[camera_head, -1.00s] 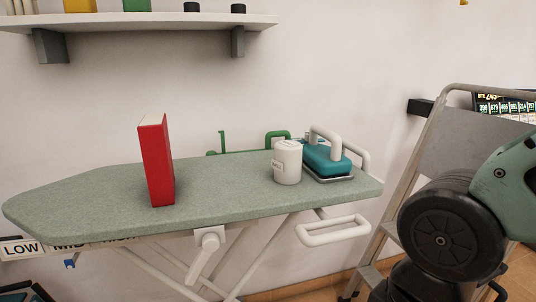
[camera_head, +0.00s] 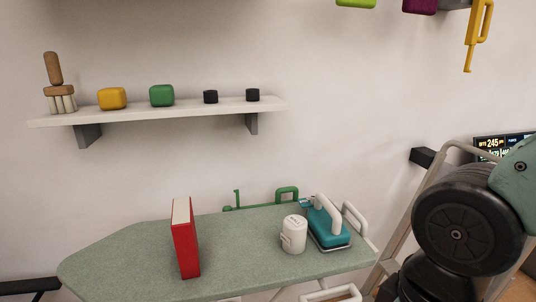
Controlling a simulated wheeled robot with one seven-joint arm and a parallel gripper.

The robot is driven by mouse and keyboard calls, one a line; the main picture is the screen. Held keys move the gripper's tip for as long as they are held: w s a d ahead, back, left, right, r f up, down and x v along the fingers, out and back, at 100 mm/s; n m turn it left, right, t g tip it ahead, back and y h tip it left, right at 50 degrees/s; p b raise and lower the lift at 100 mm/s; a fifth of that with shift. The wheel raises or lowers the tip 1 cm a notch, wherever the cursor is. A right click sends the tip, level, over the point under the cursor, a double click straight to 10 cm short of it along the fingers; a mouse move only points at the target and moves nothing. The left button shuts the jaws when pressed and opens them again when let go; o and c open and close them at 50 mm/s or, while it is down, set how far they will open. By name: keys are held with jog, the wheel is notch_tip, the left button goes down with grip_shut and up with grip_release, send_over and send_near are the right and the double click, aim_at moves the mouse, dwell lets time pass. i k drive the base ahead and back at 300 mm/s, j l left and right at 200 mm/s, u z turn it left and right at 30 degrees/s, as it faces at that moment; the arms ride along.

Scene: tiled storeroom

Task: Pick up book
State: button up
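A red book (camera_head: 187,248) stands upright on the grey-green ironing board (camera_head: 120,262), left of the board's middle. Its pale page edges show on top. Part of my arm shows at the right edge of the head view, well to the right of the book. My gripper is not in the picture, so its state does not show.
A white mug (camera_head: 293,234) and a teal iron (camera_head: 328,228) stand on the board's right part. A green bracket (camera_head: 288,194) is behind them. A wall shelf (camera_head: 190,111) holds a brush and small blocks. A stepladder (camera_head: 400,232) stands at the right.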

aim_at(183, 229)
jog(key=j+u, duration=0.35)
jog(key=k+j+u, duration=0.1)
jog(key=j+u, duration=0.6)
jog(key=i+j, duration=0.05)
